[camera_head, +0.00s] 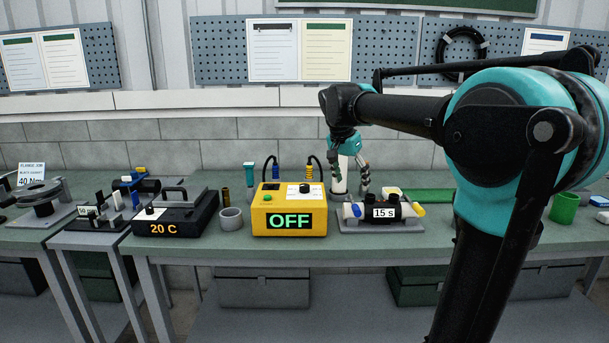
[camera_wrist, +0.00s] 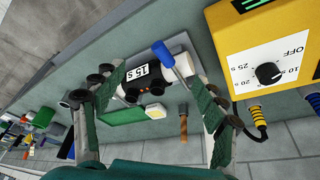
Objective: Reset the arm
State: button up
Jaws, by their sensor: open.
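My gripper (camera_head: 353,188) hangs pointing down over the bench. It is between the yellow box (camera_head: 290,200) reading "OFF" and the black cylinder unit (camera_head: 384,210) labelled "15 s", slightly behind them in the picture. In the wrist view my gripper (camera_wrist: 147,80) has its two fingers spread with nothing between the tips. The "15 s" unit (camera_wrist: 150,88) shows beyond the fingers, with a blue-handled end (camera_wrist: 163,54) near the right finger. Whether a finger touches anything there I cannot tell. My arm reaches in from the right and hides part of the bench.
A black box (camera_head: 175,218) reading "20 C" and a grey ring (camera_head: 231,219) stand left of the yellow box. A green mat (camera_head: 428,195) lies to the right. A green cup (camera_head: 564,208) stands at the far right. Pegboards (camera_head: 222,50) line the wall.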

jog(key=s+d+f+n+y, duration=0.1)
jog(key=s+f+n, duration=0.3)
jog(key=s+f, duration=0.8)
jog(key=s+d+f+n+t+y, duration=0.1)
jog(key=s+d+f+n, duration=0.3)
jog(key=s+f, duration=0.7)
notch_tip(320, 180, down, 6)
jog(key=shift+s+d+f+y, duration=0.15)
jog(key=shift+s+d+y, duration=0.05)
jog(key=shift+s+y, duration=0.2)
